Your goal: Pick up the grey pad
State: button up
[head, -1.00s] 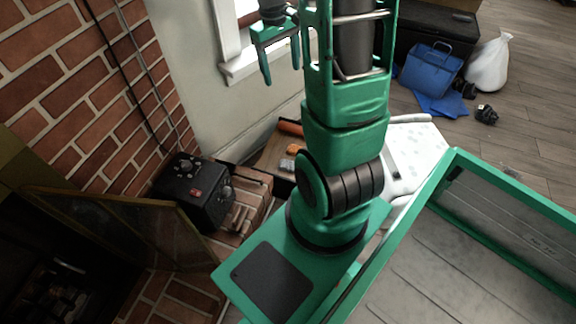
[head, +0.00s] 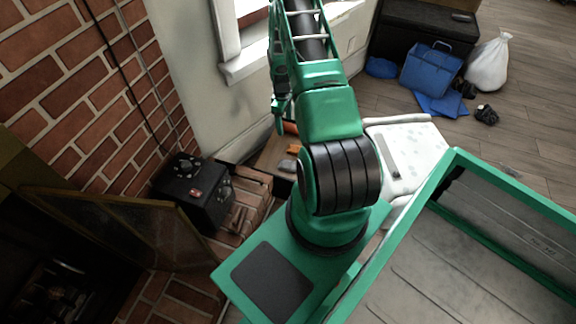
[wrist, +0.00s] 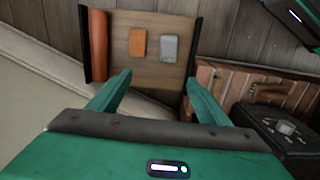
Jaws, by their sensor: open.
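The grey pad (wrist: 169,48) lies on a brown wooden board (wrist: 150,70), just right of an orange pad, in the wrist view. In the head view the grey pad (head: 287,165) is a small light patch beside my arm. My gripper (wrist: 158,85) is open and empty in the wrist view, its two green fingers spread. The fingertips point toward the board's near edge, and the pad appears beyond them, between their lines. In the head view my gripper (head: 279,125) hangs above the board area, partly merged with my arm.
The orange pad (wrist: 138,43) sits close left of the grey pad. An orange-brown roll (wrist: 98,45) lies along the board's left edge. A black box with knobs (head: 192,190) stands by the brick hearth. The wall and window sill (head: 245,65) are close behind.

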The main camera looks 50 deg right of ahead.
jog(key=n, duration=0.1)
send_over(287, 163)
jog(key=f, duration=2)
jog(key=shift+s+d+f, duration=0.1)
jog(key=shift+s+f, duration=0.05)
jog(key=shift+s, duration=0.05)
jog(key=shift+w+f, duration=0.15)
jog(key=shift+f, duration=1.55)
jog(key=shift+w+f, duration=0.1)
jog(key=shift+f, duration=1.55)
jog(key=c, duration=1.1)
